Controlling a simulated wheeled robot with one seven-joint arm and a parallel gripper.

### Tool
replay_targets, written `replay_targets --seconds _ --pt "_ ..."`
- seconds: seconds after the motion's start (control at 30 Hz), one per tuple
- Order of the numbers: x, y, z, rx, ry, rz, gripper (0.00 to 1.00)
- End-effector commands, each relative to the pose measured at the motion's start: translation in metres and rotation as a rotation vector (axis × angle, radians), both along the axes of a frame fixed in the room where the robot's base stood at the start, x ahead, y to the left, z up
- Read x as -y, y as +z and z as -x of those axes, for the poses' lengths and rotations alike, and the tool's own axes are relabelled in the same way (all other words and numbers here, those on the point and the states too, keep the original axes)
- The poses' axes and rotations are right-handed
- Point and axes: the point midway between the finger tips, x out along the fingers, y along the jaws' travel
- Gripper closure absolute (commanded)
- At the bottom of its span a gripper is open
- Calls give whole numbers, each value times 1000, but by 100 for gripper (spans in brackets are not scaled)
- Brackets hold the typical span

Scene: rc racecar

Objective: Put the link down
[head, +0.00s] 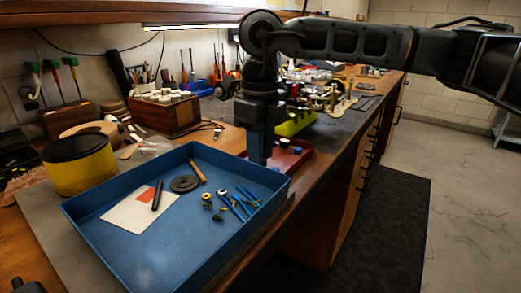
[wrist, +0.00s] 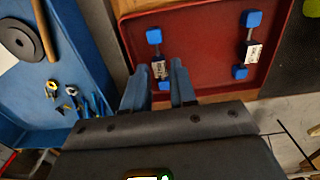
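Two links lie in the red tray (wrist: 205,75), each a thin rod with blue end blocks and a white label. One link (wrist: 158,55) lies ahead of and between my fingertips, and its near blue end shows in the gap between the fingers. The other link (wrist: 247,47) lies to the right, apart from my gripper. My gripper (wrist: 158,72) is open, with its two blue-grey fingers apart. It looks similar in size to the other link, so it seems to rest on the tray floor. In the head view my gripper (head: 258,158) points down at the red tray (head: 291,162), partly hiding it.
A large blue tray (head: 110,240) with a card, a dark disc and small tools stands left of the red tray. A yellow-green bin (head: 296,122) stands behind it. A yellow tub (head: 78,168) and wooden box (head: 165,115) stand at the left. The bench edge is close on the right.

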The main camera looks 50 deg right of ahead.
Motion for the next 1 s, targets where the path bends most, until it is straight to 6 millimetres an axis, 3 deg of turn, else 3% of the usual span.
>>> replay_targets --seconds 0.3,0.5,0.7,1.0 --pt "1 66 -1 3 -1 4 74" --pt "1 99 -1 2 -2 3 74" --pt "0 113 0 1 0 2 74" --pt "0 114 0 1 0 1 74"
